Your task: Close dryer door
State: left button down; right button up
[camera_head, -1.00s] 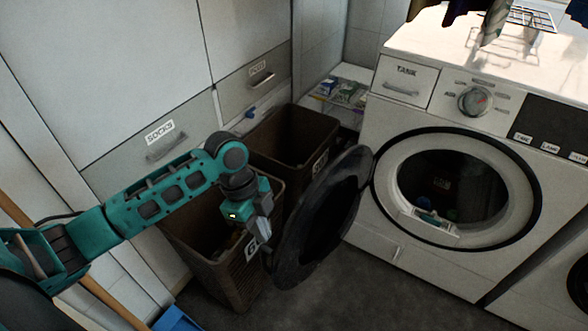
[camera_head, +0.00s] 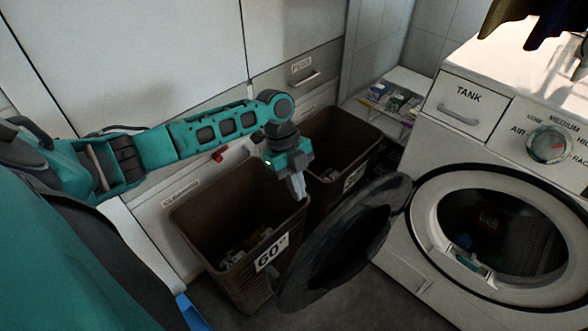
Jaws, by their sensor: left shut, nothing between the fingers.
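The white dryer (camera_head: 445,140) stands at the right with its round opening (camera_head: 500,235) uncovered. Its round dark door (camera_head: 343,243) is swung wide open to the left, hinged at the left side of the opening. My left gripper (camera_head: 299,192) is shut and empty, pointing down. In the picture it lies just left of and above the door's upper edge, over the near basket. I cannot tell whether it touches the door, but a gap seems to show. The right gripper is out of the picture.
A brown basket marked 60° (camera_head: 240,235) stands left of the door, and a second brown basket (camera_head: 340,150) stands behind it. A small shelf with boxes (camera_head: 395,98) is at the back. Wall drawers (camera_head: 297,72) line the left. Dark floor is free below the dryer.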

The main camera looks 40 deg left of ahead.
pick_arm(q)
jog(key=shift+s+d+f+p, duration=0.15)
jog(key=shift+d+f, duration=0.25)
jog(key=shift+d, duration=0.4)
jog(key=shift+s+d+f+p, duration=0.1)
jog(key=shift+s+d+f, duration=0.2)
jog(key=shift+d, duration=0.5)
jog(key=shift+s+d+f+p, duration=0.15)
jog(key=shift+d+f, duration=0.3)
jog(key=shift+d, duration=0.35)
